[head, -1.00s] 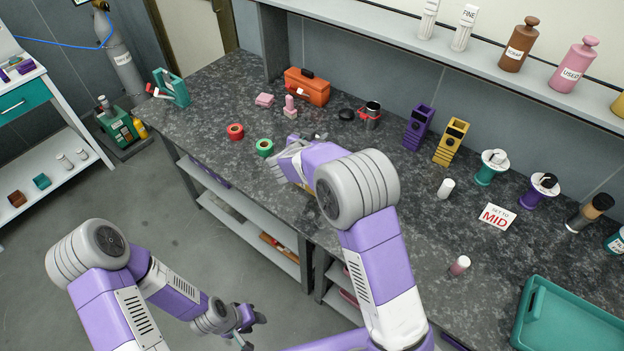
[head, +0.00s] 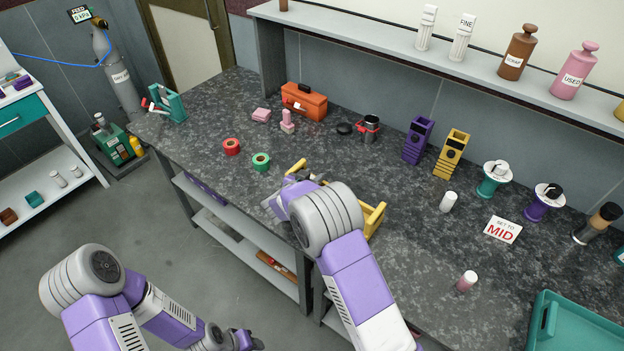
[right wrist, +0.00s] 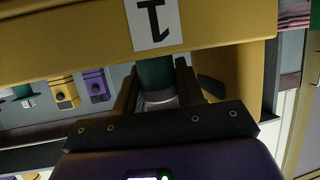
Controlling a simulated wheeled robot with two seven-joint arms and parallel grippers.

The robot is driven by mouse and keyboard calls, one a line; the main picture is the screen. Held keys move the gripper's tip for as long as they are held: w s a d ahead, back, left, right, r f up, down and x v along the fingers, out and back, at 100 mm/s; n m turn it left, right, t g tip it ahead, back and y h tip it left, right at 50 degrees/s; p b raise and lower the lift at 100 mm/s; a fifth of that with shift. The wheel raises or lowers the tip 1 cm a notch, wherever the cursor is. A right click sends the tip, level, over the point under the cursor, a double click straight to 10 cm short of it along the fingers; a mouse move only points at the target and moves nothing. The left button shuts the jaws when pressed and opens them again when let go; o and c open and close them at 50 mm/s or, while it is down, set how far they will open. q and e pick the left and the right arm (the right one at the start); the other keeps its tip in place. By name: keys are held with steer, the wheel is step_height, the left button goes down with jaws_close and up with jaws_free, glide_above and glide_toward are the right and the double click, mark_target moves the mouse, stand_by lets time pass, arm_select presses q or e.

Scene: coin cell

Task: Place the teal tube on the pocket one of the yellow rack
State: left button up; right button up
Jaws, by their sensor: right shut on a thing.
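The yellow rack (head: 373,220) stands near the bench's front edge in the head view, largely hidden behind my right arm. In the right wrist view its yellow bar (right wrist: 60,42) crosses the top, with an upside-down label "1" (right wrist: 153,22). My right gripper (right wrist: 157,82) is shut on the teal tube (right wrist: 156,73), close to the labelled bar. The bar hides one end of the tube; I cannot tell whether it is in the pocket. In the head view the right gripper (head: 290,184) is partly hidden by its wrist. My left gripper (head: 246,341) is low, off the bench, at the bottom edge.
A white cylinder (head: 448,202), a "MID" sign (head: 502,230) and a pink-and-white vial (head: 467,281) stand right. A teal tray (head: 575,335) is at lower right. Bench between is clear.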

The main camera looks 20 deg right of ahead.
steer(key=shift+r, duration=0.1)
steer(key=o, duration=0.8)
steer(key=shift+c, duration=0.2)
steer(key=shift+s+a+r, duration=0.15)
steer(key=p+v, duration=0.3)
steer(key=v, duration=0.8)
steer(key=shift+s+a, duration=0.15)
steer(key=shift+s, duration=0.15)
